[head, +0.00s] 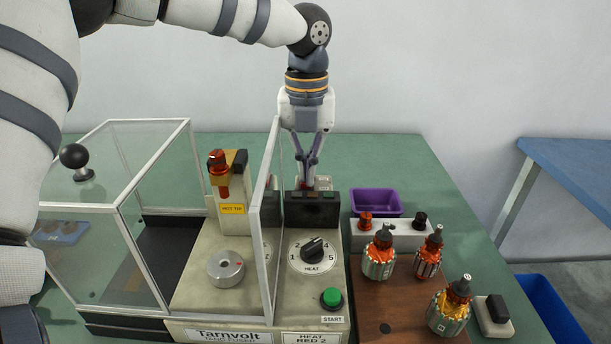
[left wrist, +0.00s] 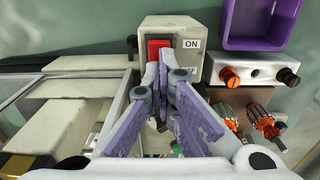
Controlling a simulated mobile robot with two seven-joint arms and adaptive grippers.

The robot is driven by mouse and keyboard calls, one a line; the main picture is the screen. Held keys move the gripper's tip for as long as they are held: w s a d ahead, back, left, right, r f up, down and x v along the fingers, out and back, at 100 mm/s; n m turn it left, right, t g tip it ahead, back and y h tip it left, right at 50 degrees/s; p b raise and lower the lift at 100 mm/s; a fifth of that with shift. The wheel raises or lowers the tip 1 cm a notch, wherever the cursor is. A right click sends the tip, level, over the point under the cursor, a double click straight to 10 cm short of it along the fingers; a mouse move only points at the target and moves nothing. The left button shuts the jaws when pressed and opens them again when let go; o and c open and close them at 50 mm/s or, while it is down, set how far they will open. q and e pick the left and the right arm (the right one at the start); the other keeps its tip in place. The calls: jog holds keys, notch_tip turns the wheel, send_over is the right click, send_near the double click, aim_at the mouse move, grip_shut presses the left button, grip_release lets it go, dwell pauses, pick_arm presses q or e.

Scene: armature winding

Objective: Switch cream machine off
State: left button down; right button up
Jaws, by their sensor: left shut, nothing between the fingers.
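The cream machine (head: 205,285) stands on the green bench, with a Tarnvolt label, a heat dial (head: 312,250) and a green start button (head: 331,299). A red rocker switch (left wrist: 158,47) with an ON label (left wrist: 190,43) is on a cream box (left wrist: 172,25) at its back, seen in the left wrist view. My left gripper (head: 306,184) points down behind the black display block (head: 312,209); in the left wrist view its shut, empty fingertips (left wrist: 166,62) are close to the red switch. They partly cover it, and I cannot tell whether they touch it. My right gripper is not in view.
A clear framed guard (head: 120,210) covers the machine's left side, and another clear panel (head: 265,220) stands beside the dial. A purple tray (head: 376,202), a cream terminal box (head: 385,236) and several copper-wound armatures (head: 378,258) are on the right. Bare green bench lies behind.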

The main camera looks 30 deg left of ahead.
pick_arm(q)
jog(key=shift+r+p, duration=0.5)
jog(key=shift+r, duration=2.9)
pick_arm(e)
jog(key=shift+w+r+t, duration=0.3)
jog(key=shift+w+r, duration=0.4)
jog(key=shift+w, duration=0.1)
pick_arm(q)
jog(key=shift+f, duration=0.1)
